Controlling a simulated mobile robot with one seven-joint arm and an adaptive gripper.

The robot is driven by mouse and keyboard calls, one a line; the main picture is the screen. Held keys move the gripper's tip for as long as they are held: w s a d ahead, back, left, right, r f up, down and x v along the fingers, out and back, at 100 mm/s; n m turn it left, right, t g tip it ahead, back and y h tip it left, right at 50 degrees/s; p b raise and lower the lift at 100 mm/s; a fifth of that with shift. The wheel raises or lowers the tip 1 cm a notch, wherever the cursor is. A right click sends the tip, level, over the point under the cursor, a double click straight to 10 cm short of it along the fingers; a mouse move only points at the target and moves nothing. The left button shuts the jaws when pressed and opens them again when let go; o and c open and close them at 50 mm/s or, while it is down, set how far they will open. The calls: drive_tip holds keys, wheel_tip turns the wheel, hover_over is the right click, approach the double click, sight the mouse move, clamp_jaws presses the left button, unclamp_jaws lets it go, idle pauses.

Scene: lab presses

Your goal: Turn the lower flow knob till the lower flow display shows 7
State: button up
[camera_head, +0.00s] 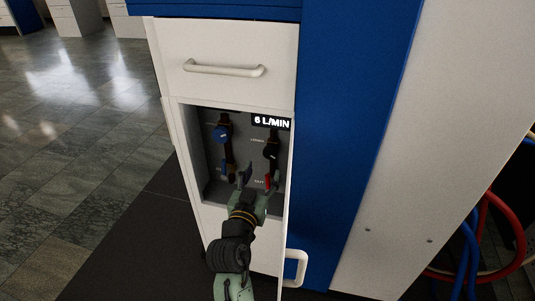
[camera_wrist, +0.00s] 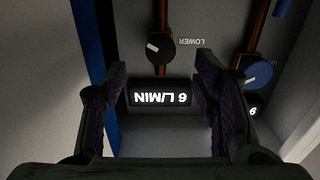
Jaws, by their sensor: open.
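The lower flow knob (camera_head: 271,150) is black and sits at the right of the recessed panel. In the wrist view, which shows the panel upside down, this knob (camera_wrist: 160,48) has a white mark and the label LOWER beside it. The lower flow display (camera_head: 271,122) reads 6 L/MIN; it also shows in the wrist view (camera_wrist: 161,97), between my fingers. My gripper (camera_head: 258,182) is open and empty in front of the panel, below the black knob in the head view. In the wrist view its fingers (camera_wrist: 162,78) appear apart from the knob.
A blue knob (camera_head: 222,134) sits left of the black one. The recess side walls are close by. A drawer (camera_head: 226,69) is above, and open floor (camera_head: 80,110) lies left.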

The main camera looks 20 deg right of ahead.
sight(269, 155)
drive_tip(key=p+x, duration=0.1)
drive_tip(key=x, duration=0.7)
drive_tip(key=c, duration=1.2)
drive_tip(key=shift+o, duration=0.2)
drive_tip(key=shift+r+n+p, duration=0.15)
drive_tip(key=shift+n+p, duration=0.6)
drive_tip(key=shift+n, duration=1.25)
drive_tip(key=o, duration=1.2)
drive_tip(key=shift+c, duration=0.2)
